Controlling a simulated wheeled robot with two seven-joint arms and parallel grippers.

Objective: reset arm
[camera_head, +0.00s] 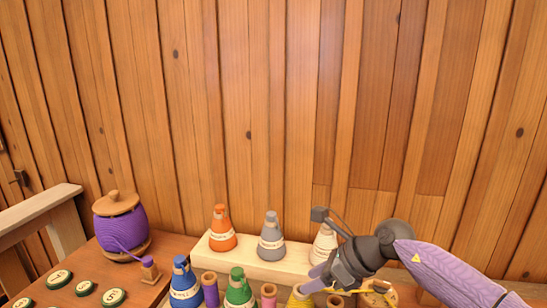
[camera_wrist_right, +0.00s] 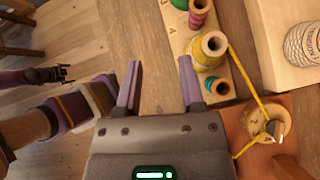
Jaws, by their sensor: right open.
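My right gripper (camera_head: 318,279) reaches in from the right, low over the front row of spools and cones.
A pale wooden step (camera_head: 255,262) holds an orange cone (camera_head: 221,230), a grey cone (camera_head: 271,238) and a whitish cone (camera_head: 325,243) partly behind my arm. Blue (camera_head: 184,281) and green (camera_head: 238,289) cones stand in front. A purple lidded pot (camera_head: 120,222) and green discs (camera_head: 59,279) are left.

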